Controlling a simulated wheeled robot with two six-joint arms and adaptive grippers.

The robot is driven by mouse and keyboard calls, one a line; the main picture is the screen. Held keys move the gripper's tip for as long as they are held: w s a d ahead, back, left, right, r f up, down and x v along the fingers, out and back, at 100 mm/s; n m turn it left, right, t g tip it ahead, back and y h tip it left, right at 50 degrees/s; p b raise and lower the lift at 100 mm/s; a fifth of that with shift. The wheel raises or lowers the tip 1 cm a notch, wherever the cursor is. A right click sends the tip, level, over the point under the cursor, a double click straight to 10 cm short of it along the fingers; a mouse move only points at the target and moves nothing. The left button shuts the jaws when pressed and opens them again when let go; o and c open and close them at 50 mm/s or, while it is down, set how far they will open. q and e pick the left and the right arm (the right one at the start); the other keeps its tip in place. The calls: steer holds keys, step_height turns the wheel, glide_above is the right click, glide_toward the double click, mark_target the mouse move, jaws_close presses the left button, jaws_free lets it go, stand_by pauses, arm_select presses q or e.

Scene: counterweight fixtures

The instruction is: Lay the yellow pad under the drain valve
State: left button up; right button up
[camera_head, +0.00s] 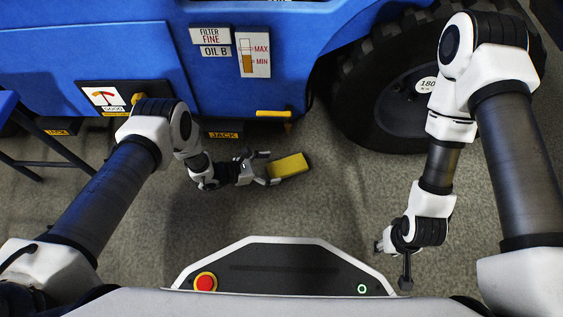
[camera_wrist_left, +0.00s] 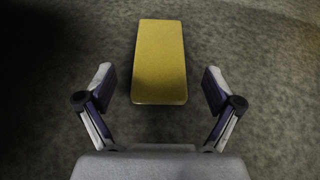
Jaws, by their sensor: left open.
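The yellow pad (camera_head: 289,166) is a flat rectangular block on the grey floor in front of the blue machine. In the left wrist view the pad (camera_wrist_left: 159,62) lies straight ahead, its near end reaching between the fingertips. My left gripper (camera_head: 266,168) is open at the pad's left end, with gaps to the fingers on both sides in the wrist view. A yellow bar-like part (camera_head: 273,114), possibly the drain valve, sticks out at the machine's lower edge above the pad.
The blue machine (camera_head: 150,45) spans the back, with a large black tyre (camera_head: 375,100) at right. A JACK label (camera_head: 223,135) sits at its lower edge. A dark stand (camera_head: 40,150) is at far left.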

arm_select(q)
steer(key=p+v, duration=0.2)
steer(key=v, duration=0.4)
steer(key=shift+s+a+r, duration=0.1)
steer(key=shift+r, duration=0.2)
steer(key=shift+s+a+p, duration=0.25)
steer(key=shift+a+p, duration=0.05)
steer(key=shift+a, duration=0.2)
arm_select(e)
steer(key=r, duration=0.3)
steer(key=shift+s+r, duration=0.35)
steer(key=shift+r, duration=0.05)
